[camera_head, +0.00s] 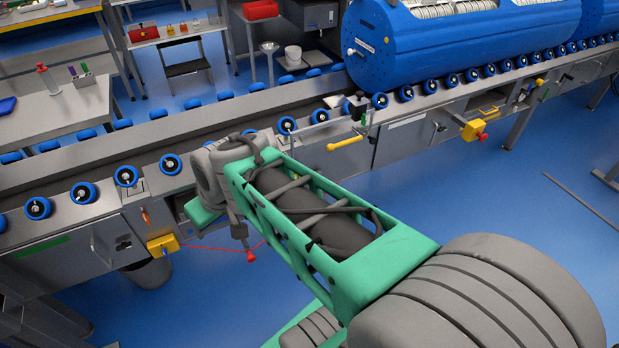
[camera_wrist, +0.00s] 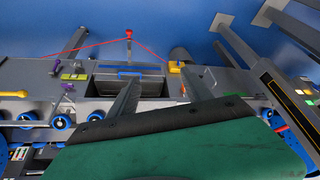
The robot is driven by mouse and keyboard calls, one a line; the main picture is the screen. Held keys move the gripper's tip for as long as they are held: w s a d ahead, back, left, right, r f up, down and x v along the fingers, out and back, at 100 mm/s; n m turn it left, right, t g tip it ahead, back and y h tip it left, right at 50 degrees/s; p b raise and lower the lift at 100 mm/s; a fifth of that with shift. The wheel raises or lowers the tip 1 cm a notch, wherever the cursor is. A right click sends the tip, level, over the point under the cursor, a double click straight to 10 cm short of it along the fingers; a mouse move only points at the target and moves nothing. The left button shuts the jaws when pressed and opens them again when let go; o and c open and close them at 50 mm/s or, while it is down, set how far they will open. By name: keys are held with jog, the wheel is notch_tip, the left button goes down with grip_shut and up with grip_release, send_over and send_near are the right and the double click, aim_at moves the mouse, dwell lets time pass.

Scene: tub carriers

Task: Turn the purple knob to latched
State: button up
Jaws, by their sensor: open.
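In the wrist view, a small purple knob (camera_wrist: 68,87) shows on the grey front of the conveyor, left of my gripper. A yellow-green label (camera_wrist: 73,76) lies close to it, with another small purple part (camera_wrist: 78,65) at the label's far side. The knob's setting is too small to read. My gripper (camera_wrist: 160,78) is open, its two dark fingers apart and empty, in front of a dark recess in the panel. It is apart from the knob. In the head view, my own arm covers this stretch of the panel, and I cannot make out the knob.
A red pull knob (camera_head: 250,257) hangs on a red cord below the conveyor. A yellow box (camera_head: 162,244) and a yellow handle (camera_head: 345,144) stick out from its front. A large blue tub (camera_head: 440,55) rests on the rollers. The blue floor at right is mostly clear.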

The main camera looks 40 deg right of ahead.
jog(key=shift+o, duration=0.9)
jog(key=w+d+f+t+b, duration=0.1)
jog(key=w+d+f+b, duration=0.2)
jog(key=w+f+b, duration=0.1)
jog(key=w+d+f+t+y+b, duration=0.1)
jog(key=w+d+f+t+b, duration=0.1)
jog(key=w+f+b, duration=0.3)
notch_tip(320, 180, down, 4)
jog(key=shift+w+d+f+n, duration=0.2)
jog(key=shift+w+d+n, duration=0.2)
jog(key=shift+w+d, duration=0.6)
jog(key=w+d+f+m+t+h+b, duration=0.1)
jog(key=w+d+f+t+b, duration=0.2)
jog(key=d+f+b, duration=0.45)
jog(key=w+d+f+m+t+h+b, duration=0.1)
jog(key=w+d+f+t+b, duration=0.3)
jog(key=d, duration=0.7)
jog(key=s+d+f+m+t+h+b, duration=0.1)
jog(key=s+d+h+b, duration=0.15)
jog(key=d, duration=0.35)
jog(key=s+d+f+m+t+h+b, duration=0.1)
jog(key=s+d+f+m+h+b, duration=0.15)
jog(key=d, duration=0.45)
jog(key=r+b+x, duration=0.1)
jog(key=x, duration=0.6)
jog(key=shift+w+r+t, duration=0.3)
jog(key=shift+r, duration=0.05)
jog(key=shift+n, duration=0.25)
jog(key=shift+c, duration=0.5)
jog(key=c, duration=1.3)
